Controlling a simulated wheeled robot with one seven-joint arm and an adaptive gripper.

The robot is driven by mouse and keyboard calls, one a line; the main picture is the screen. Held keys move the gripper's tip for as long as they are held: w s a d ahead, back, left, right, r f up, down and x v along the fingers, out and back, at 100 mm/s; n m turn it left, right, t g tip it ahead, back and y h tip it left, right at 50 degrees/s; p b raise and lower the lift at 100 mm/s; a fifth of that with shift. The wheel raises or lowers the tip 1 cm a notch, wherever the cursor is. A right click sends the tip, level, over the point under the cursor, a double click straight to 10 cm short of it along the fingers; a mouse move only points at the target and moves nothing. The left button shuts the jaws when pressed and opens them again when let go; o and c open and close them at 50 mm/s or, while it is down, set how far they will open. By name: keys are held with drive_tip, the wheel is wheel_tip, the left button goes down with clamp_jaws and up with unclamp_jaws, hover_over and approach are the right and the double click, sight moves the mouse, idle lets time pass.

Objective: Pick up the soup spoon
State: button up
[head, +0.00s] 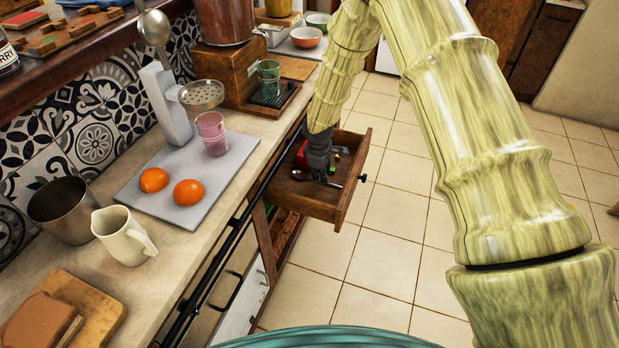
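A dark metal spoon (299,175), which looks like the soup spoon, lies near the front of an open wooden drawer (313,205), its handle pointing right. My gripper (319,177) reaches down into the drawer, right at the spoon's handle. Its fingers are small and dark here, so I cannot tell whether they are open or shut, or whether they touch the spoon. Part of the spoon is hidden by the gripper. A red item (301,157) and small green and yellow pieces lie behind the gripper in the drawer.
The countertop (193,262) runs along the left, with a grey board (205,214), oranges (188,192), a pink glass (212,134), a cream jug (123,235) and a metal cup (66,210). Tiled floor (375,265) right of the drawer is clear.

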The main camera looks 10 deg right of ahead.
sight(322, 184)
drive_tip(key=shift+w+d+f, duration=0.1)
drive_tip(key=shift+f, duration=0.7)
drive_tip(key=shift+w+d+f, duration=0.1)
drive_tip(key=shift+f, duration=0.65)
clamp_jaws()
drive_tip(key=shift+r, duration=0.15)
